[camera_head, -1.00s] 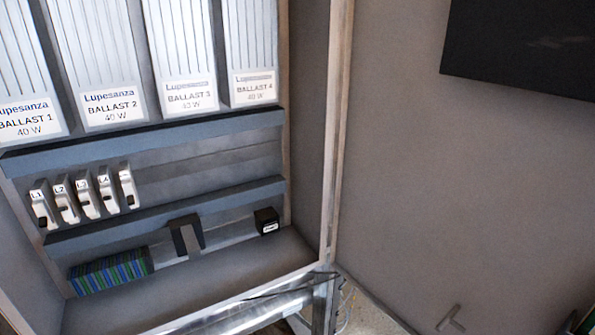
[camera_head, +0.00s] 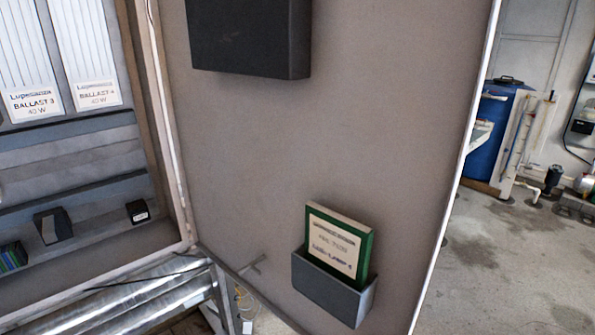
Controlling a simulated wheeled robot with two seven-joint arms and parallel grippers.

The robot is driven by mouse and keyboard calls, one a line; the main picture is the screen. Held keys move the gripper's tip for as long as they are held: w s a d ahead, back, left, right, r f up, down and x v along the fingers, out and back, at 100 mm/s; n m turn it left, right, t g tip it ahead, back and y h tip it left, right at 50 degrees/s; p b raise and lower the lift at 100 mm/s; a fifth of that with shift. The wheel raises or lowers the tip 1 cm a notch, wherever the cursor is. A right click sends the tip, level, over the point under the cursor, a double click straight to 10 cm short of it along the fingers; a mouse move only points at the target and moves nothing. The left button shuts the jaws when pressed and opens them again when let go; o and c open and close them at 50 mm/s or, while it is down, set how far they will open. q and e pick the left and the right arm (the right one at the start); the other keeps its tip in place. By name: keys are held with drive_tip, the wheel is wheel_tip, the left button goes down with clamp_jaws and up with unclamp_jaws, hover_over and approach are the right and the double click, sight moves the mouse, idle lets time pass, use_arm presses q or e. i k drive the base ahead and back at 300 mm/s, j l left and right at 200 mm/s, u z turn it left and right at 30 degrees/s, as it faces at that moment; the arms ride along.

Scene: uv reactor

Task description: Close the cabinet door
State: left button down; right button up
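The cabinet door (camera_head: 260,150) is a large grey panel and stands open to the right of the cabinet. Its inner face is toward me, and its free edge (camera_head: 462,150) is at the right. A dark box (camera_head: 250,38) is fixed high on the door. A grey holder (camera_head: 328,285) low on the door holds a green-edged booklet (camera_head: 338,242). The open cabinet (camera_head: 75,160) is at the left, with ballasts (camera_head: 97,95) and rails inside. Neither of my grippers is in view.
Silvery pipes (camera_head: 135,300) run below the cabinet. Beyond the door's free edge, a blue barrel (camera_head: 492,130) and pipework stand at the back right. The concrete floor (camera_head: 500,270) at the right is mostly clear.

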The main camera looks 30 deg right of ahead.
sight(364, 112)
drive_tip(key=l+u, duration=0.2)
drive_tip(key=l, duration=0.2)
drive_tip(key=l+u, duration=0.15)
drive_tip(key=l, duration=0.3)
drive_tip(key=k+l+u, duration=0.2)
drive_tip(key=l, duration=0.2)
drive_tip(key=l+u, duration=0.15)
drive_tip(key=l, duration=0.25)
drive_tip(key=l+u, duration=0.25)
drive_tip(key=l, duration=0.3)
